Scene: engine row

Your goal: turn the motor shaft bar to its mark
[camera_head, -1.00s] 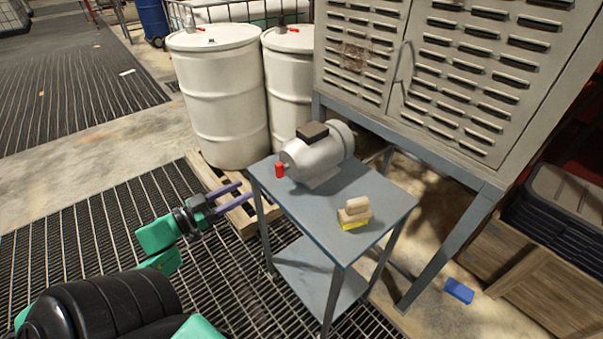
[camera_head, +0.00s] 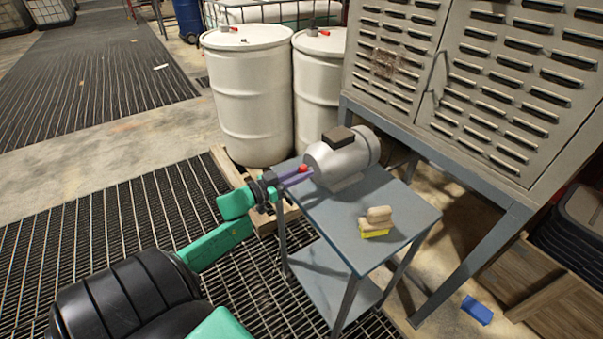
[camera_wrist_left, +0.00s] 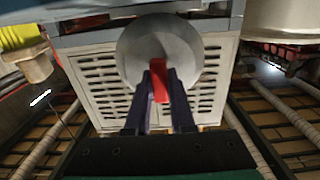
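A grey motor (camera_head: 340,160) with a dark box on top lies on the upper shelf of a blue-grey cart (camera_head: 375,215). The red shaft bar (camera_wrist_left: 159,80) sits in front of the motor's round end face in the left wrist view, a little tilted from upright. Its red end also shows in the head view (camera_head: 303,168). My left gripper (camera_head: 298,174) is at the bar, with its two dark purple fingers on either side of it. Whether the fingers press on the bar cannot be told. No mark can be made out. My right gripper is out of view.
A brush with yellow bristles (camera_head: 376,224) stands on the cart near its front right. White drums (camera_head: 250,100) stand behind on a pallet. A large vented cabinet (camera_head: 480,80) stands close behind the cart. A blue block (camera_head: 477,310) lies on the floor at the right.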

